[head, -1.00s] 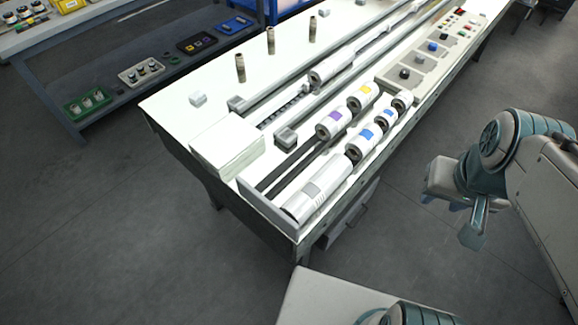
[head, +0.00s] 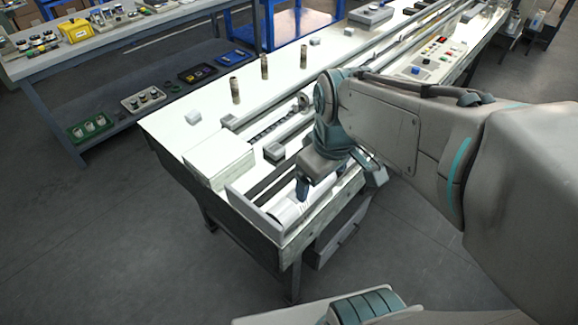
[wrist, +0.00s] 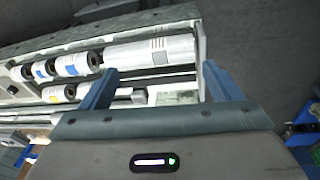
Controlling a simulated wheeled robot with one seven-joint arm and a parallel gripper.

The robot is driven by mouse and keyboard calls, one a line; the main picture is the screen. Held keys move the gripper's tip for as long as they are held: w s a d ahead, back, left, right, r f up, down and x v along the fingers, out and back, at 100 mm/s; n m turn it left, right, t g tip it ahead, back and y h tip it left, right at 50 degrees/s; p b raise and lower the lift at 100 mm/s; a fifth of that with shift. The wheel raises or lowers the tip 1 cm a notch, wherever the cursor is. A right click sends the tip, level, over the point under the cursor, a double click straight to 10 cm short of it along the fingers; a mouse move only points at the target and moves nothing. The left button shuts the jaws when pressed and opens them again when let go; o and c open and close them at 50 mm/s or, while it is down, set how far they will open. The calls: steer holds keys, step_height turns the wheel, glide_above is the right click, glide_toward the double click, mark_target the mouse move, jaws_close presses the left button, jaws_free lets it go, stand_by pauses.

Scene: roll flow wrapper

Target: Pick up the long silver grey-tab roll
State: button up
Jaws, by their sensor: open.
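The long silver roll (head: 286,213) lies in the trough at the near end of the bench in the head view, mostly hidden behind my gripper. In the wrist view the whole silver roll (wrist: 145,52) shows, lying crosswise with a grey tab (wrist: 159,50) on its side. My gripper (head: 338,182) is above the trough in the head view. In the wrist view my gripper (wrist: 160,72) is open and empty, its two fingers spread along the roll's length. The roll appears ahead of the fingertips, and I cannot tell how far.
Shorter rolls with blue tabs (wrist: 71,65) line up at the silver roll's left end in the wrist view. A purple-tab roll (wrist: 54,93) lies in the neighbouring row. A white block (head: 218,163) and a small grey block (head: 274,152) stand beside the trough.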

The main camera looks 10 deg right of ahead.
mark_target(287, 210)
steer(key=w+f+n+g+b, duration=0.2)
steer(key=w+f+n+b, duration=0.35)
steer(key=w+n, duration=1)
steer(key=s+f+n, duration=0.1)
steer(key=f, duration=0.2)
steer(key=s+f+n, duration=0.1)
steer(key=f, duration=0.1)
steer(key=s+f+n, duration=0.1)
steer(key=s+f, duration=0.1)
steer(key=f, duration=0.1)
steer(key=shift+d+f+n, duration=0.3)
steer(key=shift+n, duration=0.05)
steer(key=f, duration=0.2)
steer(key=a+f, duration=0.1)
steer(key=f, duration=0.1)
steer(key=shift+s+f, duration=0.1)
steer(key=shift+s, duration=0.05)
steer(key=shift+f, duration=0.5)
steer(key=shift+r, duration=0.1)
steer(key=c, duration=1.7)
